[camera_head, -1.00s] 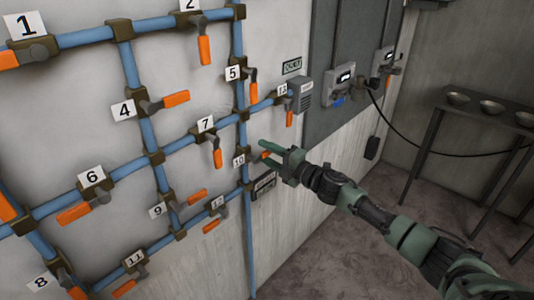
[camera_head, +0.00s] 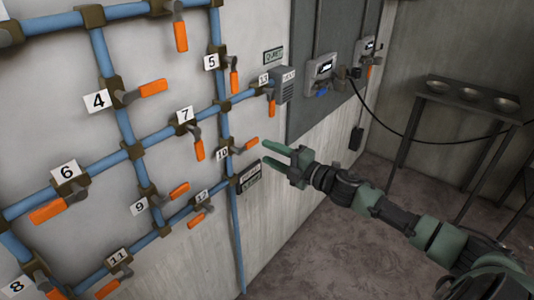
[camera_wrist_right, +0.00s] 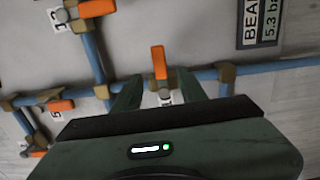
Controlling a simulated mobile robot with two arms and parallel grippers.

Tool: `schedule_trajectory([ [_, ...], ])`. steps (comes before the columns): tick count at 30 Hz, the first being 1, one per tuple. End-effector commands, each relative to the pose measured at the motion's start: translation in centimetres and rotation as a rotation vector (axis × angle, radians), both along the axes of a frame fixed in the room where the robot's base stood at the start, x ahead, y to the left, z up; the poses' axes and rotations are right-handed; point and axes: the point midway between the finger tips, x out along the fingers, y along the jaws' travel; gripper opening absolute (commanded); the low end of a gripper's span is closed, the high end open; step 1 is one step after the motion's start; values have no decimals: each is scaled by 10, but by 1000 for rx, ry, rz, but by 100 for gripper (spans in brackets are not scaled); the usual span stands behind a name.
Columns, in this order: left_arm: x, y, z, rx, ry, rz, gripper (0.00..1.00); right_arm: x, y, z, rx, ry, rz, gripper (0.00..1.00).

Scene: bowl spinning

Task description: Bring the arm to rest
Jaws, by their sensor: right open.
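My right gripper (camera_head: 268,154) is open and empty in the head view. Its two green fingers point left toward the wall, a little right of the orange handle of valve 10 (camera_head: 244,145). A gap shows between fingertips and handle in the head view. In the right wrist view the open fingers (camera_wrist_right: 157,90) stand to either side of an orange handle (camera_wrist_right: 158,62), which lies beyond them; the exact distance is hard to tell. My right arm stretches in from the lower right. My left gripper is not in view.
Blue pipes (camera_head: 75,176) with several numbered orange valves cover the wall at left. A grey panel with boxes (camera_head: 320,70) and a black cable (camera_head: 400,133) are behind. A dark stand with metal bowls (camera_head: 468,94) is at right. The floor (camera_head: 300,262) below is clear.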

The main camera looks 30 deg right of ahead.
Motion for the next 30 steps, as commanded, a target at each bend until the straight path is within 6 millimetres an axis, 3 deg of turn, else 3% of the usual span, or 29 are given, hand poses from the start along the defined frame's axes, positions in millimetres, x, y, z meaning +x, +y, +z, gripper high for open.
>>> schedule_trajectory([
  [13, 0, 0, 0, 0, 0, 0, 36, 0, 0, -1, 2, 2, -2, 42],
  [17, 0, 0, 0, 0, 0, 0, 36, 1, -10, -27, 48, 47, -43, 42],
  [20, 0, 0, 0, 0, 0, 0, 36, -1, -28, -79, 138, 135, -124, 42],
  [23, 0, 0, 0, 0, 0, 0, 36, -14, -46, -150, 250, 254, -232, 42],
  [26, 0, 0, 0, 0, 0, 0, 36, -37, -58, -223, 356, 377, -343, 42],
  [30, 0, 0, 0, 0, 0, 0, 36, -84, -61, -320, 487, 543, -491, 42],
])
